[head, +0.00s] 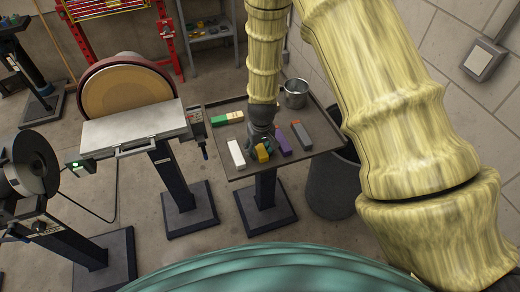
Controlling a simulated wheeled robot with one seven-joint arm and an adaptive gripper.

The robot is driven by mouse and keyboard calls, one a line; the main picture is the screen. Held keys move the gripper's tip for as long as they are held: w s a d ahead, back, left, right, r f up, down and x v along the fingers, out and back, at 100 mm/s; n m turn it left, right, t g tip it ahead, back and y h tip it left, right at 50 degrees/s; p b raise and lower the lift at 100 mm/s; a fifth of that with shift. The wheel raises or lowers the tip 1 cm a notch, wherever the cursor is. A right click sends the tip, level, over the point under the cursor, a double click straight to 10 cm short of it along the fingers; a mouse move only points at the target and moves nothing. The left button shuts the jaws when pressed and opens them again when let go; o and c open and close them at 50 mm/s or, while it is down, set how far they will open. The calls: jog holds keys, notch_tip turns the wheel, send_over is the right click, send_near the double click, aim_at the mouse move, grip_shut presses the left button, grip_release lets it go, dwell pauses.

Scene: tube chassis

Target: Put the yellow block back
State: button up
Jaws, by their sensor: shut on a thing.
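The yellow block (262,153) shows at the end of my gripper (262,147), over the small dark table (243,173). My gripper is shut on the yellow block, with the arm reaching down from above. The gripper hides part of the block and of the table behind it. I cannot tell whether the block touches the tabletop. A white block (236,154) lies to its left and a purple block (283,141) close to its right.
A grey block with an orange end (301,135) lies right of the purple one. A green and tan block (227,118) lies at the back left. A metal cup (295,93) stands at the back. A disc sander (128,88) is left; a dark bin (333,185) is right.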

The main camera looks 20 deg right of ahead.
aim_at(261, 150)
jog(key=shift+s+r, duration=0.1)
jog(key=shift+r, duration=0.5)
notch_tip(261, 150, up, 12)
jog(key=b, duration=0.3)
jog(key=shift+s, duration=0.4)
dwell(2.2)
